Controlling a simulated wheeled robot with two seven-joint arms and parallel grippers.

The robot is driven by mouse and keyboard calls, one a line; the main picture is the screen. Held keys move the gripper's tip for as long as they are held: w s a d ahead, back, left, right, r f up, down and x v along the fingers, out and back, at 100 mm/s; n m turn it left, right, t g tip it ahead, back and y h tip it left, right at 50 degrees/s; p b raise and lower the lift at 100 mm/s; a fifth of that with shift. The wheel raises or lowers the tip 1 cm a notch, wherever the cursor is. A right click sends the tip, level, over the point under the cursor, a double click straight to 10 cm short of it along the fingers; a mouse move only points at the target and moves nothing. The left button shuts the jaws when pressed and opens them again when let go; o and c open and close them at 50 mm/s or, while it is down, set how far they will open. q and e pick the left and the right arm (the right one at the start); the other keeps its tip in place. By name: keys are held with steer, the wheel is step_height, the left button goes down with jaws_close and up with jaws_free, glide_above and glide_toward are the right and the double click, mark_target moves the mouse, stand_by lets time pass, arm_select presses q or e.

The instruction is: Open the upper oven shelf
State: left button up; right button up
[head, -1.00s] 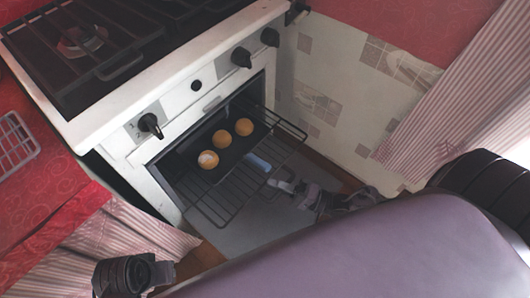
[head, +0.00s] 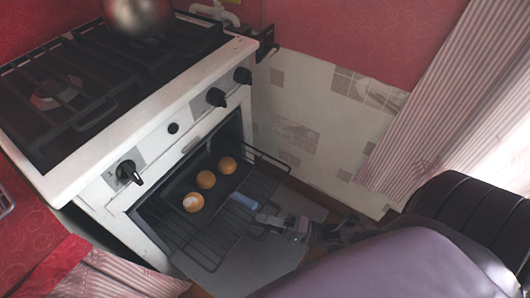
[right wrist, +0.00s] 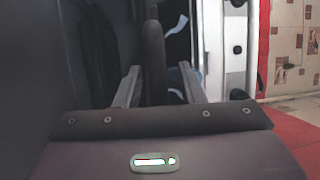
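The upper oven shelf is a dark wire rack (head: 262,178) that sticks out of the white oven (head: 104,192). A dark tray (head: 178,188) with three round golden buns (head: 206,180) rests over it. My right gripper (head: 262,218) is low in front of the rack, to the right of the tray. In the right wrist view its two fingers (right wrist: 158,87) stand apart, with a dark upright bar (right wrist: 153,60) between them; I cannot tell whether they touch it. A light blue piece (head: 243,201) shows near the fingertips; what it is stays unclear. My left gripper is out of view.
The stove top (head: 100,85) has black burner grates and a shiny round pot (head: 138,14). Black knobs (head: 216,97) line the front. A grey panel (head: 240,245) lies below the rack. A striped curtain (head: 425,120) hangs at the right, another at the lower left.

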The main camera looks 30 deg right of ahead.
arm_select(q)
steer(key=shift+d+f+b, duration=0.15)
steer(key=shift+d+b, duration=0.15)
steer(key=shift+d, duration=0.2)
arm_select(e)
steer(key=v, duration=0.7)
steer(key=shift+s+d, duration=0.25)
steer(key=shift+d, duration=0.05)
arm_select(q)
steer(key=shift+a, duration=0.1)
